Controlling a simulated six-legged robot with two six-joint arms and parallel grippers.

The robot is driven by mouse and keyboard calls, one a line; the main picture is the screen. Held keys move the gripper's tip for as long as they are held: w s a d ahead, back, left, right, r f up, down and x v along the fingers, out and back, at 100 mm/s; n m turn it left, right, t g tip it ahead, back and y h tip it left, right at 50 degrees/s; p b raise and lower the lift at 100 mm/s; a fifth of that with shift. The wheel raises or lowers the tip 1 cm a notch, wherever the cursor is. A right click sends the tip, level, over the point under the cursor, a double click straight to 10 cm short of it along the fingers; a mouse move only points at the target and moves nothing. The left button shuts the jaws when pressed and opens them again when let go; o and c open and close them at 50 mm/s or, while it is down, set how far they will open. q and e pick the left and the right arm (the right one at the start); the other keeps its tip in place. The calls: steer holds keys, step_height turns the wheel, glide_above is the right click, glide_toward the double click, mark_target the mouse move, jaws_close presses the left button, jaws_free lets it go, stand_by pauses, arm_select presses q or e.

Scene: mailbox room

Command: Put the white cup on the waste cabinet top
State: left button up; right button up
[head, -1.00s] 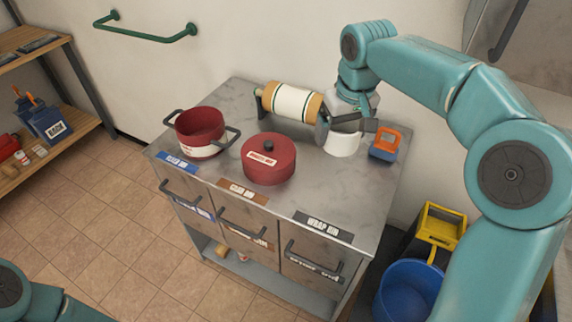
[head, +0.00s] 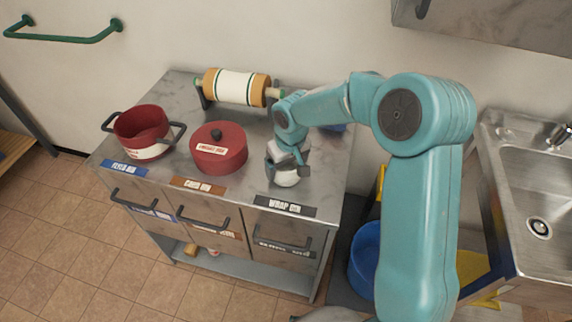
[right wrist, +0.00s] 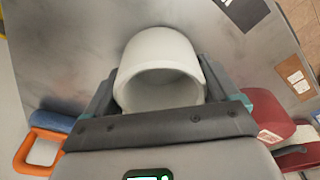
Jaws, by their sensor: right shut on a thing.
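The white cup (head: 286,176) is at the right front part of the waste cabinet top (head: 318,185), behind the wrap bin label. In the right wrist view the cup (right wrist: 160,62) lies between the two fingers, its open mouth facing the camera. My right gripper (head: 287,163) is shut on the cup, with a finger on each side. The gripper hides part of the cup in the head view. I cannot tell whether the cup touches the metal top. My left gripper is not in view.
A red pot (head: 141,135) and a lidded red pot (head: 218,152) stand left of the cup. A roll (head: 236,87) on a holder is at the back. A blue bucket (head: 364,258) and a sink (head: 540,190) are to the right. An orange-handled blue item (right wrist: 42,140) shows beside the gripper.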

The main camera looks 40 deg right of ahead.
steer(key=shift+f, duration=0.2)
steer(key=o, duration=0.8)
steer(key=shift+c, duration=0.2)
step_height(320, 180, up, 12)
steer(key=s, duration=0.2)
steer(key=shift+r, duration=0.2)
